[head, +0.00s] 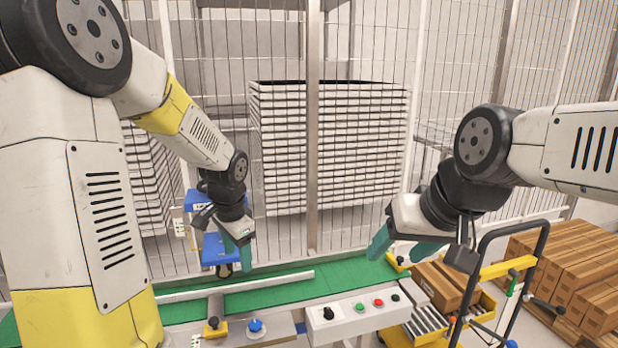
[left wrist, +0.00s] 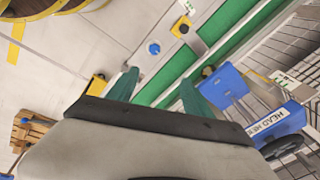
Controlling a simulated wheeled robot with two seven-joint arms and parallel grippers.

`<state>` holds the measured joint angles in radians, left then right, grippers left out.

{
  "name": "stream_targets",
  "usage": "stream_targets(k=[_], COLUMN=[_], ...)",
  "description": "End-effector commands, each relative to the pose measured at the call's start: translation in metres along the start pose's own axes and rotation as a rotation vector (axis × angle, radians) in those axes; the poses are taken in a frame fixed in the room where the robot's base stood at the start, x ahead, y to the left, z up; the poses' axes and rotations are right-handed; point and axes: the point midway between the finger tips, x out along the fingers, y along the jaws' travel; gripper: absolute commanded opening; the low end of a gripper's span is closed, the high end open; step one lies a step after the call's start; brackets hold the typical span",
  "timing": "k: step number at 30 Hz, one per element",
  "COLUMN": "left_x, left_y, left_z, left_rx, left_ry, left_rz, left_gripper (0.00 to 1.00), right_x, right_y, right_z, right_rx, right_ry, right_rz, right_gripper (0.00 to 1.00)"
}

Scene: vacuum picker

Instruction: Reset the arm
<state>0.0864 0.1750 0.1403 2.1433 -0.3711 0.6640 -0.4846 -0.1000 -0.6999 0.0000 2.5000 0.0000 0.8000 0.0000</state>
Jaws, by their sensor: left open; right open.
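My left arm reaches in from the left in the head view. My left gripper (head: 236,256) hangs over the green conveyor belt (head: 345,277) with its teal fingers pointing down. In the left wrist view its two teal fingers (left wrist: 160,85) are apart with nothing between them. My right gripper (head: 402,246) is at the right of the head view, above the belt's right end. Its teal fingers are spread and I see nothing held in them.
A control box (head: 358,312) with a black knob and coloured buttons stands at the belt's front. A yellow cart (head: 480,296) carries brown boxes (head: 445,283). More boxes (head: 575,250) are stacked at the far right. A wire fence (head: 435,75) stands behind, with stacked white trays (head: 330,145) beyond it.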

Motion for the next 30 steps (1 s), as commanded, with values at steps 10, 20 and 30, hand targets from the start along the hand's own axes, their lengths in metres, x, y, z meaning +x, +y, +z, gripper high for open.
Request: stream_targets(k=[10, 20, 30], left_x=[-0.127, -0.175, -0.179], left_y=[0.061, 0.121, 0.130], left_z=[0.048, 0.085, 0.089], left_rx=[-0.432, -0.718, -0.758], left_ry=[0.207, 0.393, 0.417], left_rz=[-0.037, 0.049, 0.071], left_gripper=[0.59, 0.59, 0.59], right_x=[0.000, 0.000, 0.000], right_y=[0.000, 0.000, 0.000], right_z=[0.000, 0.000, 0.000], right_rx=[0.000, 0.000, 0.000], right_ry=[0.000, 0.000, 0.000], right_rz=[0.000, 0.000, 0.000], right_gripper=[0.59, 0.59, 0.59])
